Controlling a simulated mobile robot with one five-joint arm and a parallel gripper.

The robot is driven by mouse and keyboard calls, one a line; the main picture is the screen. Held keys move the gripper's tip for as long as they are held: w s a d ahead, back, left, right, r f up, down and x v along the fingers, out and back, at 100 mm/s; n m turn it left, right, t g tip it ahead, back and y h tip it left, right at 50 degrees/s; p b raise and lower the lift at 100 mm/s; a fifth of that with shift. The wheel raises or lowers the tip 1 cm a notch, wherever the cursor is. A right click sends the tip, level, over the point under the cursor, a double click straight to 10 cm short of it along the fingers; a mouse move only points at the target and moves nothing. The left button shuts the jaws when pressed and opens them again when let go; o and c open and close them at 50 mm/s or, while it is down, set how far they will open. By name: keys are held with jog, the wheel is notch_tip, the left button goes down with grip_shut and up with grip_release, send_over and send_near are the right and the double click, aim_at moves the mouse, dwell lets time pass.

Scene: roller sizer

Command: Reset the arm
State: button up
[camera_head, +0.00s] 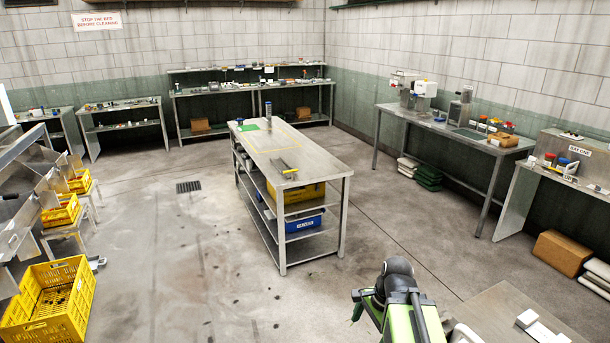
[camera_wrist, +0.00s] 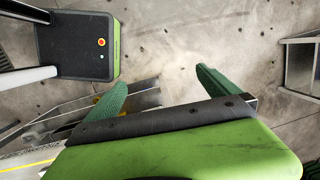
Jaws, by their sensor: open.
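In the wrist view my gripper (camera_wrist: 162,84) has two green ribbed fingers spread wide apart. In the head view my green and black arm reaches into the lower right of the picture, bent, with a rounded dark joint on top. It is in front of the steel table in the middle of the room. The fingers are mostly hidden behind the arm in that view. My own dark base shows at the upper left of the wrist view.
A steel table (camera_head: 262,149) stands mid-room, with a yellow crate (camera_head: 297,193) and a blue crate (camera_head: 304,221) on its shelves. A steel bench (camera_head: 492,296) is at the lower right. A yellow crate (camera_head: 18,322) sits lower left. Floor left of the table is mostly clear.

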jog(key=a+n, duration=0.1)
jog(key=n, duration=0.3)
jog(key=a+n+h, duration=0.1)
jog(key=n, duration=0.4)
jog(key=f+n+h, duration=0.1)
jog(key=n, duration=0.4)
jog(key=shift+s+a, duration=0.2)
jog(key=shift+a, duration=0.2)
